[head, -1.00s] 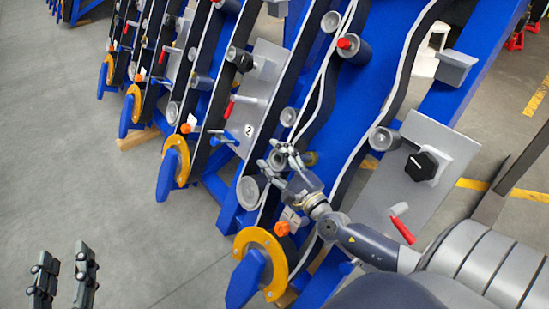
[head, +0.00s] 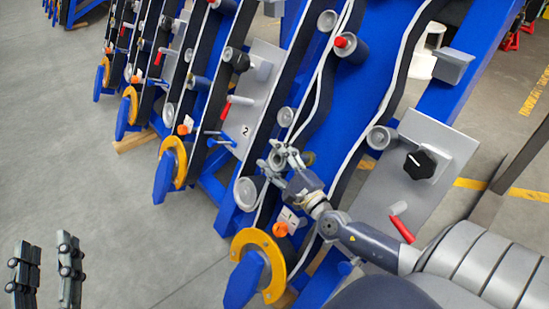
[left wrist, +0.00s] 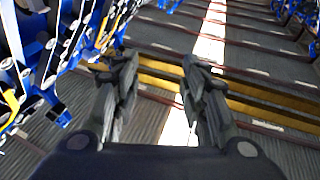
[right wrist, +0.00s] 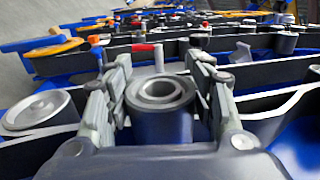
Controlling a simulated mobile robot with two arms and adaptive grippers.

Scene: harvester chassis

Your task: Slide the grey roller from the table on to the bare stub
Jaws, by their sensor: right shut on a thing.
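My right gripper (head: 286,158) is over the blue chassis, its fingers around the grey roller (head: 276,161). In the right wrist view the roller (right wrist: 160,98) stands between the fingertips (right wrist: 160,80), its ring-shaped end and central hole facing the camera. A short brass-coloured piece (head: 308,158) shows just right of my right gripper; I cannot tell whether it is the bare stub. The roller's far end is hidden. My left gripper (head: 45,272) is open and empty at the lower left, over the floor; its spread fingers (left wrist: 160,75) show in the left wrist view.
Other grey rollers (head: 247,192) (head: 380,137) sit on the chassis near my right gripper. A yellow disc (head: 270,242) with a blue arm, an orange knob (head: 280,229), a red handle (head: 402,229) and a black knob (head: 420,165) stand around it.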

